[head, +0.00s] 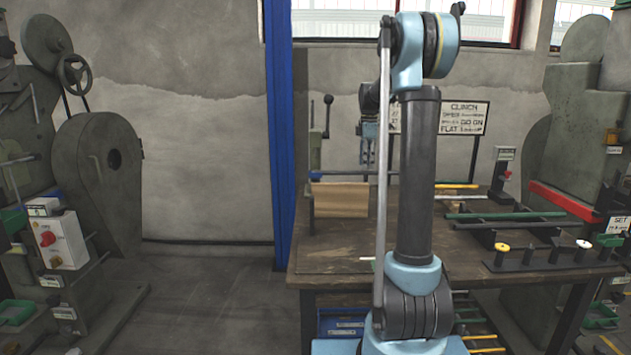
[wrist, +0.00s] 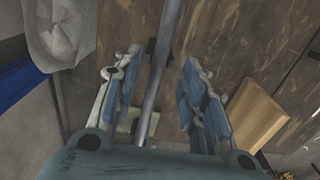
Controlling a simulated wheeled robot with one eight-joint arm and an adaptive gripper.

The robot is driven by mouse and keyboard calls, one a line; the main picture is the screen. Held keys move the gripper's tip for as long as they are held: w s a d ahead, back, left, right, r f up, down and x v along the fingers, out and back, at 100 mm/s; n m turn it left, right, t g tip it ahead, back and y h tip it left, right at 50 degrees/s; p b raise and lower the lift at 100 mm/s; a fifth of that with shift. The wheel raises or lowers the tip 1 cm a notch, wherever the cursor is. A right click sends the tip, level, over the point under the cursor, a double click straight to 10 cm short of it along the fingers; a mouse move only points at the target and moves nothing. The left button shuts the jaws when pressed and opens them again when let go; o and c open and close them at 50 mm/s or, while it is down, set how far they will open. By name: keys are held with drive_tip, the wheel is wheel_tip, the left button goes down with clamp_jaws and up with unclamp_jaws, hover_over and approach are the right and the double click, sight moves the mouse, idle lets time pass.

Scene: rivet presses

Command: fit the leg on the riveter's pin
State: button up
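My gripper (head: 370,143) hangs above the back of the table, partly behind my arm. In the wrist view (wrist: 150,85) its two blue-padded fingers are spread apart. A grey metal rod (wrist: 155,80) shows in the gap between them, clear of both pads; I cannot tell whether it is the leg or how deep it lies. A grey-green post with a black-knobbed lever (head: 316,150) stands at the table's back left, near the gripper. I cannot tell for sure whether it is the riveter, and its pin cannot be made out.
A brown block (head: 340,200) lies on the wooden table (head: 330,262); it also shows in the wrist view (wrist: 257,115). Green bars (head: 505,216) and a rail of short posts (head: 552,262) occupy the right side. A blue column (head: 281,130) stands left. The table's front left is mostly clear.

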wheel_tip(320, 180, up, 12)
idle(0.6)
drive_tip(key=shift+s+f, duration=0.1)
idle(0.4)
